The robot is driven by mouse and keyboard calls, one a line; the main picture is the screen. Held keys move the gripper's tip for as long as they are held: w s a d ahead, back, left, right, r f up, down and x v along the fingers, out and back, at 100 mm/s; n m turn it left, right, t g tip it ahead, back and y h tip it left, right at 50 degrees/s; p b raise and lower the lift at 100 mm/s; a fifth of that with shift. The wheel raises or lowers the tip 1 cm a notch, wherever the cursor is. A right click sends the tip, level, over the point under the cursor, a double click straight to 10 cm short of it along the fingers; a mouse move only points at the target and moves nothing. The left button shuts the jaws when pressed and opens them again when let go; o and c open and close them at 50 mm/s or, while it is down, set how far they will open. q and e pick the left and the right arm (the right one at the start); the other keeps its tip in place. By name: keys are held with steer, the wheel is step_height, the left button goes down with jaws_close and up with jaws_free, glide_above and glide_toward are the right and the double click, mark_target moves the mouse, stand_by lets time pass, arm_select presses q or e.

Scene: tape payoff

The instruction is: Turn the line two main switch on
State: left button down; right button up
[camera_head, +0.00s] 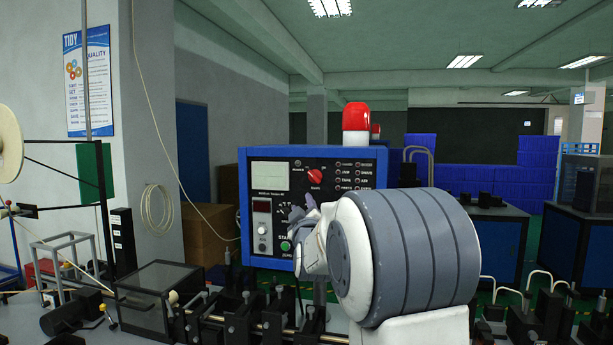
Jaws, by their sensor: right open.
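A green button (285,245) and a black dial are lower down. My right gripper (300,212) is in front of the panel's lower middle, below the red knob and apart from it in the picture. It is open, and its fingers are small and partly hidden by my arm. The panel's lower right is hidden behind my arm. My left gripper is not in view.
A red beacon (356,118) stands above the panel. Black machine parts (240,318) line the bench below it. A dark transparent box (150,295) is at the left, with a pale reel (8,145) above. Blue crates (490,150) stand far behind.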

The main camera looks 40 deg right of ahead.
mark_target(313, 177)
steer(key=shift+h, duration=0.9)
steer(key=w+d+r+p, duration=0.1)
steer(key=w+d+p, duration=0.1)
steer(key=w+d+r+p, duration=0.1)
steer(key=w+d+r, duration=0.1)
steer(key=d, duration=0.1)
steer(key=w+d+r+p, duration=0.2)
steer(key=d, duration=0.1)
steer(key=shift+w+d+p, duration=0.1)
steer(key=shift+w+p, duration=0.15)
steer(key=shift+p, duration=0.1)
steer(key=shift+w+d+r, duration=0.1)
steer(key=shift+w+d, duration=0.1)
steer(key=shift+w, duration=0.1)
jaws_close()
